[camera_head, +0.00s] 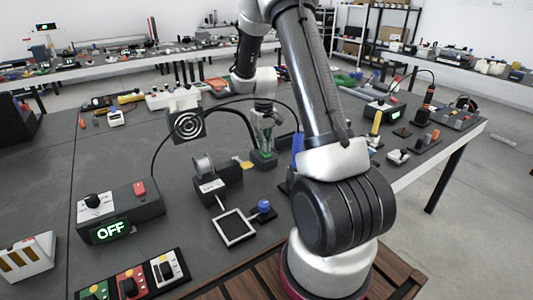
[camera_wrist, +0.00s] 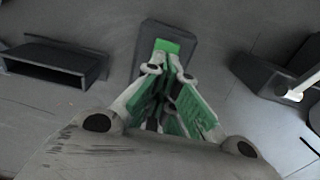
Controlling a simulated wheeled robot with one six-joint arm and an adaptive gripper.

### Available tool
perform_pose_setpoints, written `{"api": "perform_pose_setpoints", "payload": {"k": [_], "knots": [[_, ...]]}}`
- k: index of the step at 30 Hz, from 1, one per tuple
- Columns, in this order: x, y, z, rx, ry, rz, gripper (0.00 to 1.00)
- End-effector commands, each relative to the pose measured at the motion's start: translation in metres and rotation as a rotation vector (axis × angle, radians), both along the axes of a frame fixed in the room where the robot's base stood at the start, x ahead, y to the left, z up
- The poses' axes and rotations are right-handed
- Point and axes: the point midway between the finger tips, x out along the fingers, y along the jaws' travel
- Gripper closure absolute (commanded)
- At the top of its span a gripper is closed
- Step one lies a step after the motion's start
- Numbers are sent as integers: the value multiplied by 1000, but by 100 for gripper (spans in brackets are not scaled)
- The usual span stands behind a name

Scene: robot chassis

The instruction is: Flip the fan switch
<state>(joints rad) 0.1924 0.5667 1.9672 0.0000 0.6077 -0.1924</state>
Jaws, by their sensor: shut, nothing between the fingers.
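A dark square panel with white rings (camera_head: 188,124), which looks like the fan, stands left of my gripper. My gripper (camera_head: 266,143) has green finger pads and points down over a small dark box (camera_head: 262,162) with a green part on top. In the wrist view my gripper (camera_wrist: 170,68) is shut and empty, its tips close to the green part (camera_wrist: 167,46) of the grey box (camera_wrist: 192,40). This green part may be the switch; contact cannot be told. The fingers hide part of the box.
A control box (camera_head: 118,215) with a black knob, a red switch and an "OFF" display sits at the left front. A spool device (camera_head: 212,184) and a small framed plate (camera_head: 237,228) lie nearer. A black cable arches behind my gripper. Bare tabletop (camera_head: 115,150) lies to the left.

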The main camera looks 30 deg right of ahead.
Motion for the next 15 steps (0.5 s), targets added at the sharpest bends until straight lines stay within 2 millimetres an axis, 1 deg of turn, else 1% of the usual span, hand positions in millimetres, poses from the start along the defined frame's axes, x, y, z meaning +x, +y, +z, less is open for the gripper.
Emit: {"api": "perform_pose_setpoints", "payload": {"k": [10,15], "knots": [[0,0,-5,0,0,0,100],[0,0,0,0,0,0,100]]}}
